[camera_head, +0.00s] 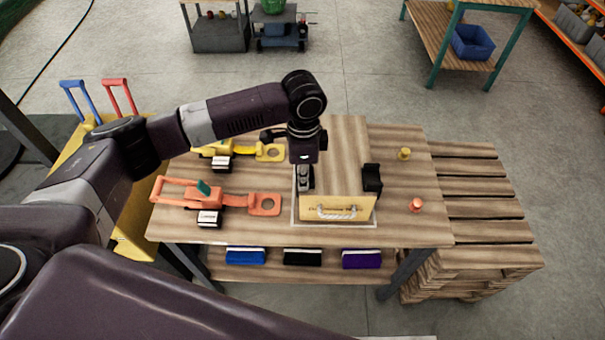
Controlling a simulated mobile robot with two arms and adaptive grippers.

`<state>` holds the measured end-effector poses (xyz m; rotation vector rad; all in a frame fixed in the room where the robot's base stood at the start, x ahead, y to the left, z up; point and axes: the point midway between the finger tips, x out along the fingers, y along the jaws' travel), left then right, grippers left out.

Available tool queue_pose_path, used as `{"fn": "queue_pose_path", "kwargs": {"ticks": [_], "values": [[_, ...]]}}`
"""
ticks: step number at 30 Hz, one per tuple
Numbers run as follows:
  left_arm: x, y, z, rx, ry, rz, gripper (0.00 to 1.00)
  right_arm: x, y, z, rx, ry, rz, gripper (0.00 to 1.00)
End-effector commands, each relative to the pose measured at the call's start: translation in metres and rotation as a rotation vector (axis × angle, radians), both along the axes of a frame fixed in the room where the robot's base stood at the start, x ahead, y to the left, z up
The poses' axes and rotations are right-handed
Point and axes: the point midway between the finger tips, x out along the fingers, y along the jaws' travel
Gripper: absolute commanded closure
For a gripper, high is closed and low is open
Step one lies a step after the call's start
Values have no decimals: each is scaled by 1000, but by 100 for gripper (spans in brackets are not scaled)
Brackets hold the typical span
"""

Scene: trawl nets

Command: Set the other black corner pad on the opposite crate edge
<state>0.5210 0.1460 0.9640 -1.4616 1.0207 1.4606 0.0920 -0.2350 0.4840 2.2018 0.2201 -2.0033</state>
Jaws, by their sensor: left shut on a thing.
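The wooden crate (350,203) stands on the table with a pale front face and a rope handle. One black corner pad (372,179) sits at the crate's right edge. My left gripper (304,177) points down at the crate's left edge, shut on the other black corner pad (311,181). The fingers hide most of that pad, and I cannot tell whether it touches the crate. My right gripper is not in view.
Orange (265,204) and yellow (270,152) strap tools lie on the table (400,228) to the left. A yellow knob (405,153) and an orange knob (416,205) stand on the right. A slatted pallet stack (485,207) adjoins the table. Several coloured blocks lie on the lower shelf.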

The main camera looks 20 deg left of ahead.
Motion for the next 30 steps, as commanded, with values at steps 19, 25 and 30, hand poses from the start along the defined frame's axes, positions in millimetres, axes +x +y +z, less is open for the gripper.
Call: {"fn": "queue_pose_path", "kwargs": {"ticks": [19, 25, 30], "values": [[0, 0, -2, 0, 0, 0, 71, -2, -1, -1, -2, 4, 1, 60], [0, 0, 1, -1, 0, 0, 71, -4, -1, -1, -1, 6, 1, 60], [1, 0, 24, -1, -3, 1, 71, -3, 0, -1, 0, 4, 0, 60]]}}
